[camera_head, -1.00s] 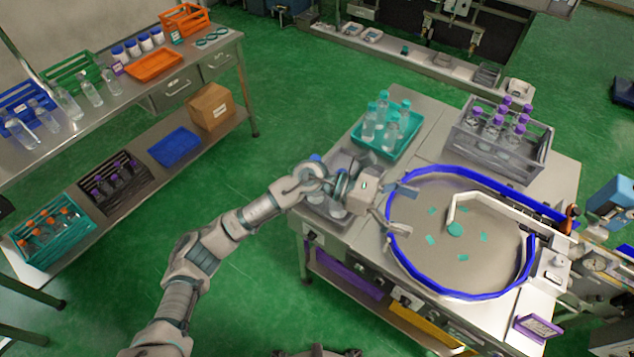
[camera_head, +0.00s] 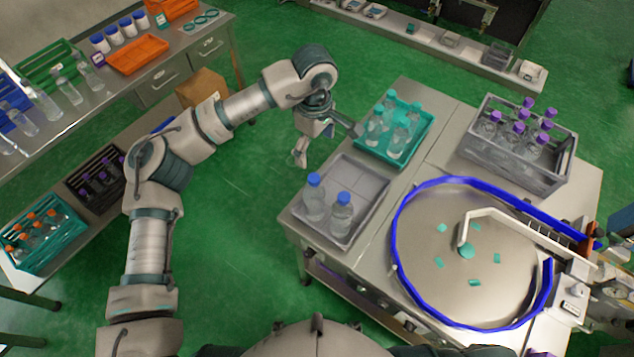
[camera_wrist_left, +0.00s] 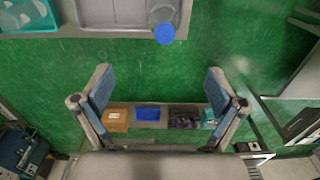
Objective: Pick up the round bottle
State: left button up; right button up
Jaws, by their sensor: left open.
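Two clear bottles with blue caps, one (camera_head: 314,203) further left and one (camera_head: 341,219) further right, stand upright in a grey tray (camera_head: 365,180) at the table's near left corner. From here I cannot tell which bottle is the round one. Bottles with teal caps (camera_head: 378,130) stand in a teal tray (camera_head: 427,135) behind. My left gripper (camera_head: 328,144) is open and empty, above the floor just left of the table, apart from the bottles. In the left wrist view its spread fingers (camera_wrist_left: 160,88) have nothing between them; a blue-capped bottle (camera_wrist_left: 164,20) shows at the top edge.
A grey crate (camera_head: 515,165) of purple-capped bottles (camera_head: 538,137) stands at the back right of the table. A round blue-rimmed turntable (camera_head: 420,270) fills the front right. A side bench (camera_head: 115,85) with bottles and bins stands at the left. Green floor lies between bench and table.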

pick_arm(q)
send_over(313, 178)
jog(key=f, duration=0.4)
jog(key=shift+s+a+f, duration=0.15)
jog(key=shift+s+f, duration=0.05)
jog(key=shift+f, duration=0.15)
jog(key=f, duration=0.4)
jog(key=f+p, duration=0.1)
jog(key=f, duration=0.1)
jog(key=shift+w+a+f, duration=0.15)
jog(key=shift+w+f, duration=0.05)
jog(key=shift+w, duration=0.2)
jog(key=shift+s+d+f, duration=0.15)
jog(key=shift+d+f, duration=0.2)
jog(key=shift+f, duration=0.2)
jog(key=f, duration=0.1)
jog(key=f+p, duration=0.1)
jog(key=f, duration=0.1)
jog(key=shift+d+f+p, duration=0.3)
jog(key=shift+f, duration=0.05)
jog(key=shift+a+f, duration=0.1)
jog(key=shift+f, duration=0.25)
jog(key=shift+a+f, duration=0.1)
jog(key=shift+a, duration=0.1)
jog(key=c, duration=0.9)
jog(key=shift+d, duration=0.2)
grip_shut()
